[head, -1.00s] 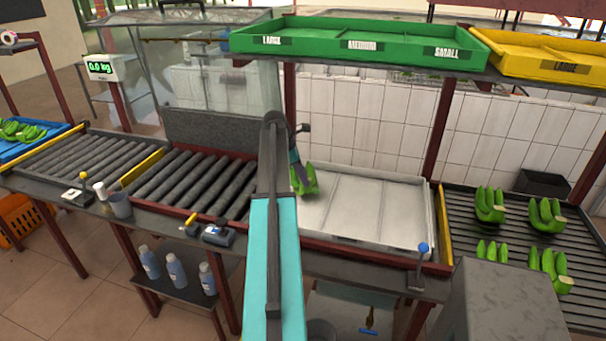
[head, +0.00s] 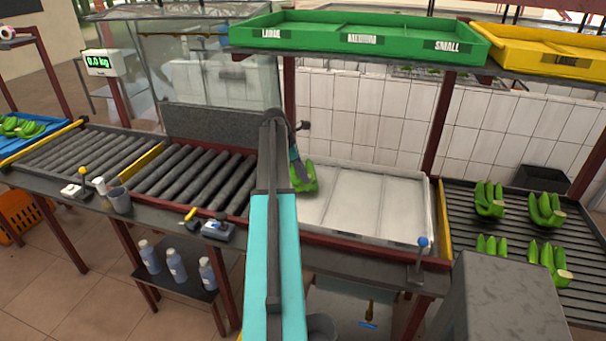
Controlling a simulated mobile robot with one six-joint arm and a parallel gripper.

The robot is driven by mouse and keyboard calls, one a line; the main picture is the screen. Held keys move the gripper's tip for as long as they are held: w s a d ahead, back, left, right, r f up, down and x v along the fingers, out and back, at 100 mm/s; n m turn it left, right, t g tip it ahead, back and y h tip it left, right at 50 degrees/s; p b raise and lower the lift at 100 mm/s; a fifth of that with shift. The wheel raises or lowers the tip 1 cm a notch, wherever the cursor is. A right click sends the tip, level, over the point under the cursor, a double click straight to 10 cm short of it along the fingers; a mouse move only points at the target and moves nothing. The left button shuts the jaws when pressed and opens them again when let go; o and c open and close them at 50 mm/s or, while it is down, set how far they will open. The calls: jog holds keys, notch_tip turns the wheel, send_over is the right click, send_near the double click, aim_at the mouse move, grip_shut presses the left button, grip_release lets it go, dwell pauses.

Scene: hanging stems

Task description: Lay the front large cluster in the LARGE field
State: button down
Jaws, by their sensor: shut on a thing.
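A green banana cluster (head: 309,178) is at the left end of the white tray, in the head view. My gripper (head: 298,168) is at this cluster and shut on it; my arm hides part of the gripper and the tray's left edge. I cannot tell whether the cluster touches the tray floor. The green tray (head: 385,58) on the upper shelf has fields labelled LARGE (head: 271,33), MEDIUM and SMALL, and its visible inside looks empty. Several more clusters (head: 489,200) sit on the dark roller bed at the right.
The white tray (head: 385,210) has dividers and is bare right of the cluster. A yellow tray (head: 545,62) stands right of the green one. A red post (head: 441,125) rises behind the white tray's right end. A blue-knobbed lever (head: 422,243) stands in front.

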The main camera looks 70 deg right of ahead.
dwell(0.3)
jog(key=c, duration=1.4)
grip_release()
jog(key=shift+f, duration=0.25)
jog(key=b+v, duration=0.3)
jog(key=v, duration=1.1)
jog(key=shift+s, duration=0.1)
